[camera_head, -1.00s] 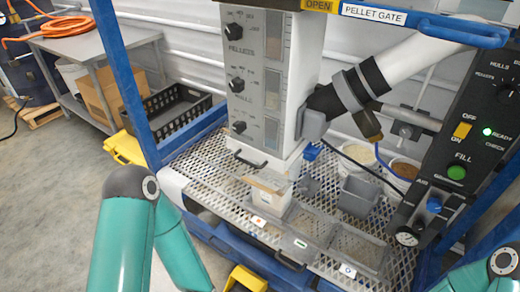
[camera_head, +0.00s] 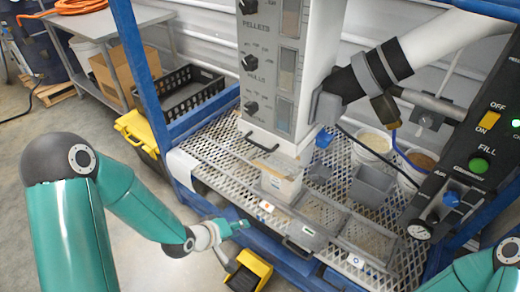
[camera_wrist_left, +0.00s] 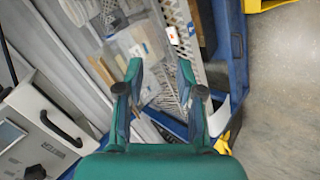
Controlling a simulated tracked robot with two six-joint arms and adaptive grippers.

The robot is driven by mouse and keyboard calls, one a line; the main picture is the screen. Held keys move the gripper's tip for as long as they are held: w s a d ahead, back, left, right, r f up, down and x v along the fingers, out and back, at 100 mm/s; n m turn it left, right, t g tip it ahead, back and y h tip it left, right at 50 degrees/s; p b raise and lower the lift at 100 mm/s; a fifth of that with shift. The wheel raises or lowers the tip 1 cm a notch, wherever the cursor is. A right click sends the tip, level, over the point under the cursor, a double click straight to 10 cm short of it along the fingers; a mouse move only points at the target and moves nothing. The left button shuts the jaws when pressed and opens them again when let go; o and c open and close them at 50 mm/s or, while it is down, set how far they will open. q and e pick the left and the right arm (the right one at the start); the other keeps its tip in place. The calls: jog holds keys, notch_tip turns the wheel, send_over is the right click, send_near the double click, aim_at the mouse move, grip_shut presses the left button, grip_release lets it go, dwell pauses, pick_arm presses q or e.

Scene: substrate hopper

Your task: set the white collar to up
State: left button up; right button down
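A white band (camera_head: 278,150) with a black handle (camera_head: 262,143) sits at the foot of the hopper column; I take it for the white collar, but cannot be sure. Below it stands a small white box (camera_head: 281,186) on the mesh shelf. My left gripper (camera_head: 240,228) is at the shelf's front edge, lower and left of the band, touching neither. In the left wrist view its two fingers (camera_wrist_left: 160,75) are apart with nothing held. A pale body with a black handle (camera_wrist_left: 62,128) lies at left there. My right arm shows at lower right; its gripper is out of view.
Clear trays (camera_head: 322,212) and a grey bin (camera_head: 372,185) stand on the mesh shelf, with buckets behind. A blue post (camera_head: 140,70) rises left of the column. A control panel (camera_head: 480,150) is at right. A yellow-and-black object (camera_head: 249,270) lies below the shelf edge.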

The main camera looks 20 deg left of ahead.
pick_arm(q)
jog(key=w+a+r+n+t+b, duration=0.1)
jog(key=w+a+r+n+t, duration=0.25)
jog(key=r, duration=0.65)
jog(key=n+t+h, duration=0.1)
jog(key=n+t, duration=0.1)
jog(key=t, duration=0.1)
send_near(259, 146)
jog(key=x, duration=0.5)
jog(key=p+x, duration=0.1)
jog(key=x, duration=0.4)
jog(key=shift+w+f, duration=0.25)
jog(key=shift+f, duration=0.05)
grip_shut()
